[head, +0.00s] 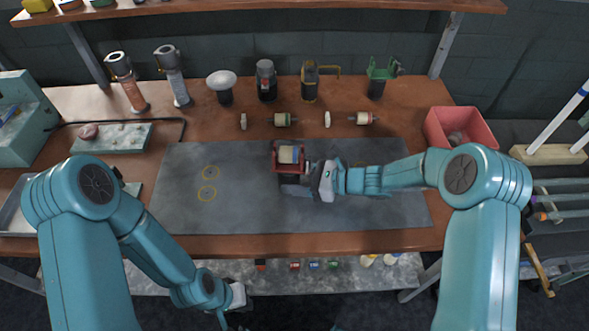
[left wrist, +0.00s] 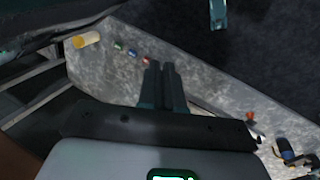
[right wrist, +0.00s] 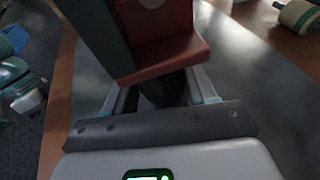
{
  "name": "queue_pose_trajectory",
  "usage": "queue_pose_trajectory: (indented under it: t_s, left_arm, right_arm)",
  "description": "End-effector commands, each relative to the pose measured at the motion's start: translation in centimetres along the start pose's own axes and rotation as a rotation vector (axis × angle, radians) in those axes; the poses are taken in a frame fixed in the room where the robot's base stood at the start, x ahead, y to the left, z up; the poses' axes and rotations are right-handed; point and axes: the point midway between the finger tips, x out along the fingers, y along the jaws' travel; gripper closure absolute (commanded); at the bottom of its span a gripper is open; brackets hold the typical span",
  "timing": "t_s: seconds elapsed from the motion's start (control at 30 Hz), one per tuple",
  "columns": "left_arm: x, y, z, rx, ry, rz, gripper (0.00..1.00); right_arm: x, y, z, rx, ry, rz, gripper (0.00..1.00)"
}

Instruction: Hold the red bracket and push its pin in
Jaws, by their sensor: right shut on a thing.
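The red bracket (head: 275,158) is above the grey mat near the table's middle, with a cream roller (head: 288,155) between its sides. My right gripper (head: 294,182) reaches in from the right and is shut on the bracket's dark lower part. In the right wrist view the red bracket (right wrist: 170,55) rises just beyond the fingers, its dark stem between them. I cannot make out the pin. My left gripper (head: 238,305) hangs low in front of the table, away from the bracket. In the left wrist view its fingers (left wrist: 162,82) are together with nothing between them.
The grey mat (head: 390,210) is mostly clear, with two yellow rings at left. Loose rollers (head: 284,119) and discs lie behind it. A yellow-handled holder (head: 310,85), a green bracket (head: 377,75) and other tools stand at the back. A red bin (head: 460,125) is at right.

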Motion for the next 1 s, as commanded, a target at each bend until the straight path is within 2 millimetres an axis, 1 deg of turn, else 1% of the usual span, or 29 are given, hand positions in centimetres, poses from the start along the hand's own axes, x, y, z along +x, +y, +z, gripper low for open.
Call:
queue_pose_trajectory:
  t_s: [0.07, 0.17, 0.27, 0.3, 0.47, 0.53, 0.57, 0.6, 0.67, 0.7, 0.77, 0.8, 0.9, 1.0]
  left_arm:
    - [-1.0, 0.1, -0.8, 0.039, 0.012, -0.008, 1.0]
    - [-3.4, 0.6, -2.2, 0.141, 0.029, -0.022, 1.0]
    - [-6.8, 1.8, -3.6, 0.282, 0.048, -0.023, 1.0]
    - [-8.2, 2.4, -4.0, 0.342, 0.057, -0.018, 1.0]
    - [-13.4, 5.3, -4.7, 0.562, 0.097, 0.033, 1.0]
    - [-15.7, 7.0, -4.8, 0.674, 0.129, 0.064, 1.0]
    - [-16.9, 8.2, -5.2, 0.757, 0.151, 0.074, 1.0]
    - [-18.6, 10.3, -5.9, 0.914, 0.189, 0.078, 1.0]
    - [-20.9, 13.0, -6.6, 1.133, 0.234, 0.065, 1.0]
    - [-22.5, 14.7, -6.9, 1.267, 0.263, 0.05, 1.0]
    - [-24.8, 16.8, -7.0, 1.452, 0.301, 0.021, 1.0]
    - [-26.3, 18.0, -6.9, 1.561, 0.324, -0.002, 1.0]
    - [-29.3, 20.1, -6.7, 1.771, 0.369, -0.062, 1.0]
    - [-31.1, 21.2, -6.4, 1.888, 0.393, -0.105, 1.0]
  right_arm:
    - [0.0, 0.0, 0.0, -0.001, 0.001, -0.001, 0.61]
    - [0.0, 0.0, 0.0, -0.001, 0.001, -0.001, 0.61]
    - [0.0, 0.0, 0.0, -0.001, 0.001, -0.001, 0.61]
    - [0.0, 0.0, 0.0, -0.001, 0.001, -0.001, 0.61]
    - [0.0, 0.0, 0.0, -0.001, 0.001, -0.001, 0.61]
    - [0.0, 0.0, 0.0, -0.001, 0.001, -0.001, 0.61]
    - [0.0, 0.0, 0.0, -0.001, 0.001, -0.001, 0.61]
    - [0.0, 0.0, 0.0, -0.001, 0.001, -0.001, 0.61]
    - [0.0, 0.0, 0.0, -0.001, 0.001, -0.001, 0.61]
    - [0.0, 0.0, 0.0, -0.001, 0.001, -0.001, 0.61]
    - [0.0, 0.0, 0.0, -0.001, 0.001, -0.001, 0.61]
    - [0.0, 0.0, 0.0, -0.001, 0.001, -0.001, 0.61]
    - [0.0, 0.0, 0.0, -0.001, 0.001, -0.001, 0.61]
    - [0.0, 0.0, 0.0, -0.001, 0.001, -0.001, 0.61]
